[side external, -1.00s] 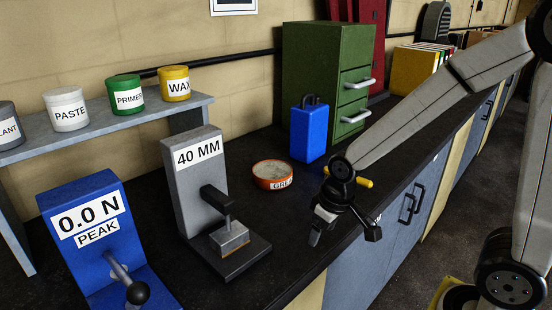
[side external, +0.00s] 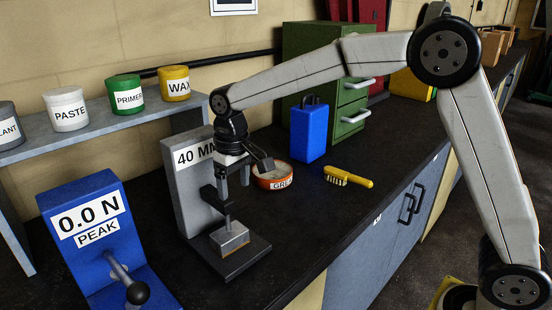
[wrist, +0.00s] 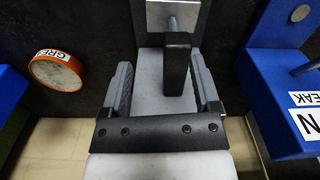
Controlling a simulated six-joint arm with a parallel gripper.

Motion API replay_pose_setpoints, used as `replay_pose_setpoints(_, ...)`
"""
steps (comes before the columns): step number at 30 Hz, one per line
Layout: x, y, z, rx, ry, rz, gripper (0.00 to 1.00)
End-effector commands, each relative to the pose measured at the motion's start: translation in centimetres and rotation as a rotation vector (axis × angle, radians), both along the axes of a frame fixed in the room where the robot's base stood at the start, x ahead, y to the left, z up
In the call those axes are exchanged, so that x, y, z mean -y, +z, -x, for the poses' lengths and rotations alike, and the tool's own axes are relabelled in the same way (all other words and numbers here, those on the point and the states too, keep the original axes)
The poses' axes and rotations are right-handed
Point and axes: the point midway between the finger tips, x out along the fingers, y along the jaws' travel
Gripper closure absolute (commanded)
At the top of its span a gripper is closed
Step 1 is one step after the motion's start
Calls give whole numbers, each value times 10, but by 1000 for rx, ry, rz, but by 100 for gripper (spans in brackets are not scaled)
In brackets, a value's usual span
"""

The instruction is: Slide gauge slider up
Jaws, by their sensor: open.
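The grey height gauge (side external: 187,190) stands upright on the bench with a "40 MM" label, partly covered by my gripper. Its black slider handle (side external: 207,193) sticks out from the column, above a small metal block (side external: 230,237) on the base. The slider handle also shows in the wrist view (wrist: 177,62). My gripper (side external: 233,188) is lowered in front of the column. In the wrist view my gripper (wrist: 160,70) is open, with one finger on each side of the black handle and gaps visible between.
A blue "0.0 N PEAK" force gauge (side external: 82,222) with a knobbed lever stands left. An orange-rimmed grease tin (side external: 272,176) sits close behind my gripper.

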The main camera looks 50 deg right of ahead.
Motion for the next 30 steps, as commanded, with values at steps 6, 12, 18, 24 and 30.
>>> replay_pose_setpoints(6, -17, 8, -9, -25, -101, 4, 21)
replay_pose_setpoints(12, -20, 9, -10, -30, -120, 5, 21)
replay_pose_setpoints(18, -19, 4, -10, -30, -119, 5, 21)
replay_pose_setpoints(24, -19, -13, -9, -31, -118, 5, 21)
replay_pose_setpoints(30, -19, -38, -9, -31, -118, 5, 21)
